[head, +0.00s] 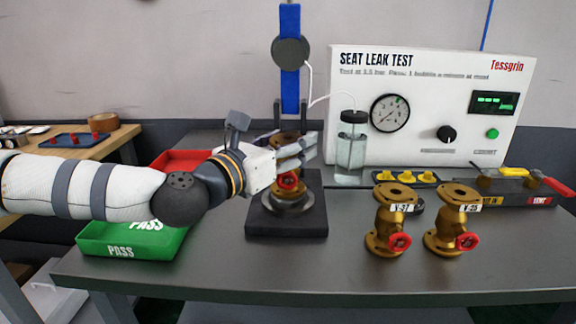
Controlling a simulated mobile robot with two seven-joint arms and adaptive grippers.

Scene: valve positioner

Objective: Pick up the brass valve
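A brass valve (287,182) with a red handwheel stands upright on the round seat of a black test fixture (287,222). My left gripper (306,148) reaches in from the left at the height of this valve's upper body. Its pale fingers extend past the valve and partly hide it. I cannot tell whether they press on it. Two more brass valves with red handwheels stand on the bench to the right: one tagged V-57 or similar (386,220) and one tagged V-25 (446,222). My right gripper is not in view.
A blue column (290,80) rises behind the fixture. A water bottle (350,150) and the white leak-test panel (430,75) stand behind. A green PASS tray (125,243) and red tray (178,160) are left. The bench front (350,275) is clear.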

